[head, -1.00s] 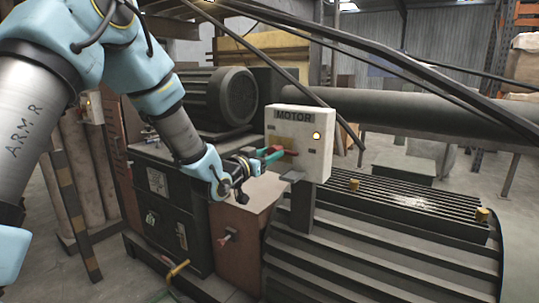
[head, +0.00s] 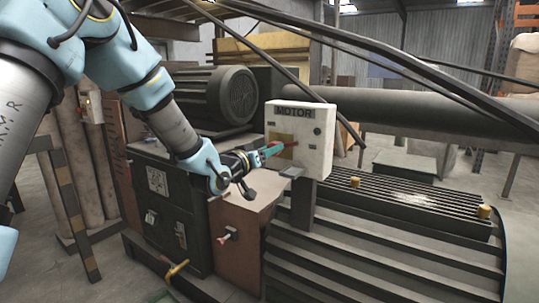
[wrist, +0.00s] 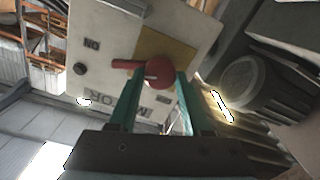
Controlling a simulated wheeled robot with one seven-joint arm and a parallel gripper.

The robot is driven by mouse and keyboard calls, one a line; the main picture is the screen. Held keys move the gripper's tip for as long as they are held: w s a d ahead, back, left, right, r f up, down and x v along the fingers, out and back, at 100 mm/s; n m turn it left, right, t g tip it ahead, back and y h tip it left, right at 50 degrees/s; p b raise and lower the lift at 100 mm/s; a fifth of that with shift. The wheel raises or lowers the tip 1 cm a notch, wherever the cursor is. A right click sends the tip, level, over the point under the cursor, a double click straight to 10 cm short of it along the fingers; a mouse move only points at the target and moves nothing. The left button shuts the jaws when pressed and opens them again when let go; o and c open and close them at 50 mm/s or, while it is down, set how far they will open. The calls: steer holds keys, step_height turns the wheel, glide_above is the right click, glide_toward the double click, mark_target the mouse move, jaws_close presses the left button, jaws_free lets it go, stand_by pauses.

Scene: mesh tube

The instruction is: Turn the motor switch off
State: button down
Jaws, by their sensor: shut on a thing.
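The white motor switch box (head: 313,160), labelled MOTOR, stands on a post in the head view. It fills the top middle of the wrist view (wrist: 105,25), turned nearly upside down. Its red switch (wrist: 158,72) sits at the yellow plate, with its handle pointing left in the wrist view, below the ON mark. The handle also shows in the head view (head: 290,143). The small lamp (head: 317,131) on the box looks dark. My gripper (head: 271,150) is at the box front. Its green fingers (wrist: 160,84) are shut on the red switch, one on each side.
A ribbed motor housing (head: 385,240) fills the lower right. A dark motor (head: 232,97) and a cabinet (head: 160,205) stand at the left. A brown box (head: 238,245) is below my gripper. Dark pipes (head: 420,75) run above and behind the switch box.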

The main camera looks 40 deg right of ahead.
steer(key=shift+w+f+n, duration=0.1)
steer(key=shift+n, duration=3.45)
steer(key=shift+w+f+n, duration=0.1)
steer(key=shift+n, duration=3.45)
steer(key=shift+s, duration=0.1)
steer(key=shift+c, duration=1.7)
jaws_free()
steer(key=shift+a, duration=0.1)
steer(key=b+v, duration=0.2)
steer(key=v, duration=0.8)
steer(key=shift+a, duration=0.35)
